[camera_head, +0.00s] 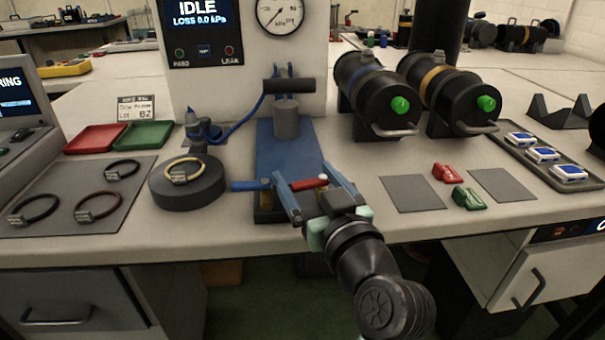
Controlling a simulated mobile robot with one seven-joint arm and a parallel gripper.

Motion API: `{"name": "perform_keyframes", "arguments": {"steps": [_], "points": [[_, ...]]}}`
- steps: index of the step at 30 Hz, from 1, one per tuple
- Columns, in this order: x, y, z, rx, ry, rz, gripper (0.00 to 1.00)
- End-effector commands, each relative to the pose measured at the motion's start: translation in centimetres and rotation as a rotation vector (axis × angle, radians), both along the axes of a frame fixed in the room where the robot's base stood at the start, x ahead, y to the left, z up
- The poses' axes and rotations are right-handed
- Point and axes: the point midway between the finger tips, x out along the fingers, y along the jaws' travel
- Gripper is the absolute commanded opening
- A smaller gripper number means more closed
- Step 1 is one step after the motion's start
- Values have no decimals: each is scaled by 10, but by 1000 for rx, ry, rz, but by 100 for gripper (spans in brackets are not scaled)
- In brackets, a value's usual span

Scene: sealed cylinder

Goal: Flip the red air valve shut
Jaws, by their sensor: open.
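The red air valve (309,184) is a small red lever with a pale tip, at the front of the blue press fixture (287,147). It lies roughly sideways in the picture. My gripper (308,190) is open, its two blue-grey fingers reaching over the fixture's front on either side of the red lever. I cannot tell whether a finger touches it. A blue handle (246,185) sticks out to the left of the fixture. The lever's base is partly hidden by the fingers.
A black round block (187,192) with a yellowish ring stands close left of the fixture. A test panel (203,32) reading IDLE and a gauge (280,14) stand behind. Black cylinders (372,92) with green knobs lie at right. Red and green clips (448,173) lie between grey mats.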

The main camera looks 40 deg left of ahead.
Motion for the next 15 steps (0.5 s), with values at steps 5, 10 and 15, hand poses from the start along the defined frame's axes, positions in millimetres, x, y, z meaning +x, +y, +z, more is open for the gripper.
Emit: {"name": "perform_keyframes", "arguments": {"steps": [5, 10, 15], "points": [[8, 16, 0, 1, 0, 0, 86], [10, 21, 0, 0, 1, 0, 86], [10, 20, 0, 0, 1, -1, 86]]}}
